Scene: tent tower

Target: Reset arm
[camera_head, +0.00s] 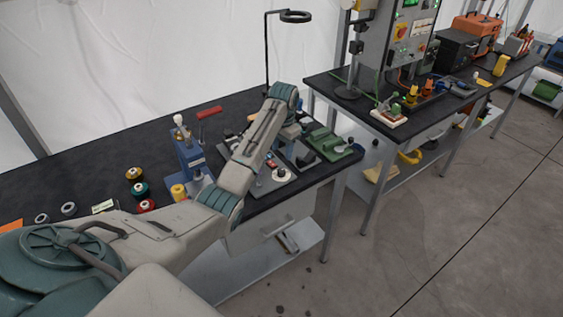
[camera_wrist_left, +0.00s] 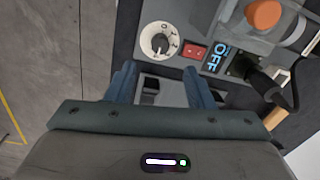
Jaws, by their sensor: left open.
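My left arm reaches in from the lower left of the head view, over the near workbench. Its gripper (camera_head: 291,131) is partly hidden by my own wrist there. In the left wrist view the two blue fingers of my left gripper (camera_wrist_left: 160,86) stand apart with nothing between them. They are over a grey control panel (camera_wrist_left: 222,22) on the bench. Just past the fingers are a white dial (camera_wrist_left: 159,41) with a black knob, a red switch (camera_wrist_left: 194,50) and a blue OFF label (camera_wrist_left: 216,57). Whether the fingers touch the panel cannot be told. My right gripper is not in view.
The black workbench (camera_head: 90,170) holds spools, a blue press (camera_head: 190,152), a ring lamp (camera_head: 295,16) and a green tool (camera_head: 328,146). A second bench (camera_head: 345,112) stands at right. The concrete floor (camera_head: 450,230) at lower right is clear.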

